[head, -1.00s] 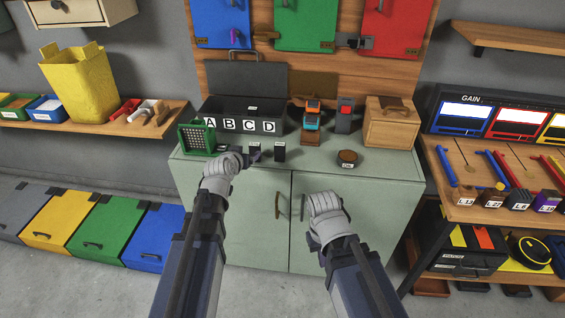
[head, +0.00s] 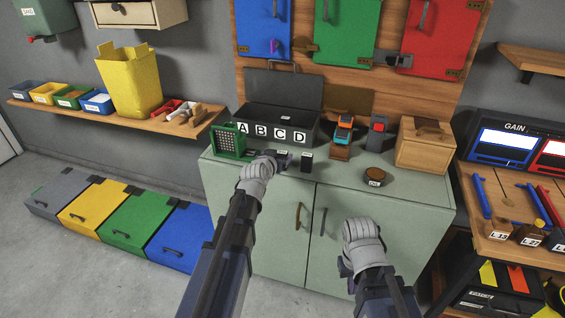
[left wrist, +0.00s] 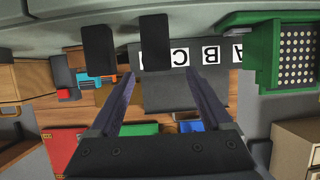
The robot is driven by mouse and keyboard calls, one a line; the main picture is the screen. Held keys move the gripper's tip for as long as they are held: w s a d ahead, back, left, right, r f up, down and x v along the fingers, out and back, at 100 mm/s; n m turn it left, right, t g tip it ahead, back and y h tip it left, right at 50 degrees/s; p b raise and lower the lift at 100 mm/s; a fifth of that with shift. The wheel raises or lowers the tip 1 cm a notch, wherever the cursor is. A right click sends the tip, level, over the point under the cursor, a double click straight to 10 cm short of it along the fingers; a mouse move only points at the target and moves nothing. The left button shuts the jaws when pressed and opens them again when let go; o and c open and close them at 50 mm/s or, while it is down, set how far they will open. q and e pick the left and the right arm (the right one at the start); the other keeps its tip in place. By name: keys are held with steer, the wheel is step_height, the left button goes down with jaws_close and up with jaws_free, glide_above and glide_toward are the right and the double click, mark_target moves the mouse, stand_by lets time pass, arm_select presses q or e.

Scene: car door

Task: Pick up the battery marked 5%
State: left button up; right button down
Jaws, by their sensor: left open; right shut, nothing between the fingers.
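Two small dark upright blocks that look like batteries stand on the green cabinet top. One battery (head: 307,161) is to the right of my left gripper (head: 279,159); the other is largely hidden by that gripper. In the left wrist view, which is upside down, one battery (left wrist: 155,42) stands ahead of the open fingers, roughly in line with the gap, and the second battery (left wrist: 98,50) is outside them to the left. No percentage mark is legible. My left gripper is open and empty. My right gripper (head: 362,234) is shut and empty in front of the cabinet doors.
A green perforated box (head: 229,140) and a black toolbox (head: 275,122) lettered A B C D stand behind. Orange-and-blue devices (head: 342,130), a round brown puck (head: 375,174) and a wooden box (head: 424,145) are to the right. The front right cabinet top (head: 415,192) is clear.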

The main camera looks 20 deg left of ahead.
mark_target(281, 155)
arm_select(q)
steer(key=b+x, duration=0.1)
steer(key=x, duration=0.1)
steer(key=b+x, duration=0.1)
steer(key=x, duration=0.2)
steer(key=shift+d+f, duration=0.15)
steer(key=shift+f, duration=0.15)
steer(key=shift+s, duration=0.1)
jaws_close()
